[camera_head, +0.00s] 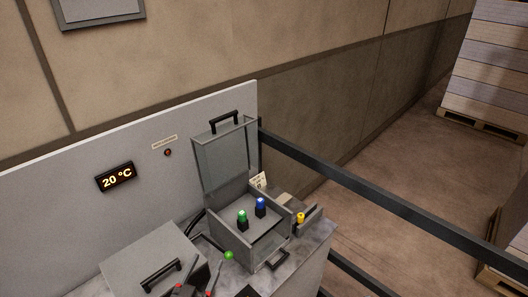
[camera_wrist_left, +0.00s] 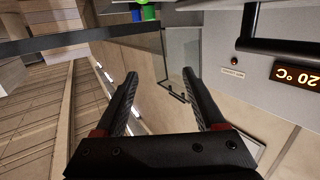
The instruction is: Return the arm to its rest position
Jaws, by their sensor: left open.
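My left gripper (camera_head: 206,263) is at the bottom edge of the head view, in front of the bench, between a closed grey box and an open one. In the left wrist view its two dark fingers (camera_wrist_left: 160,74) are spread apart with nothing between them. My right gripper is in neither view.
The closed grey box (camera_head: 151,262) has a black handle. A yellow-topped knob (camera_head: 300,218) stands at the bench's right end. A green ball-like knob (camera_head: 228,255) is near the gripper. A dark rail (camera_head: 390,200) runs rightward. Stacked reams (camera_head: 490,70) stand beyond it on a pallet.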

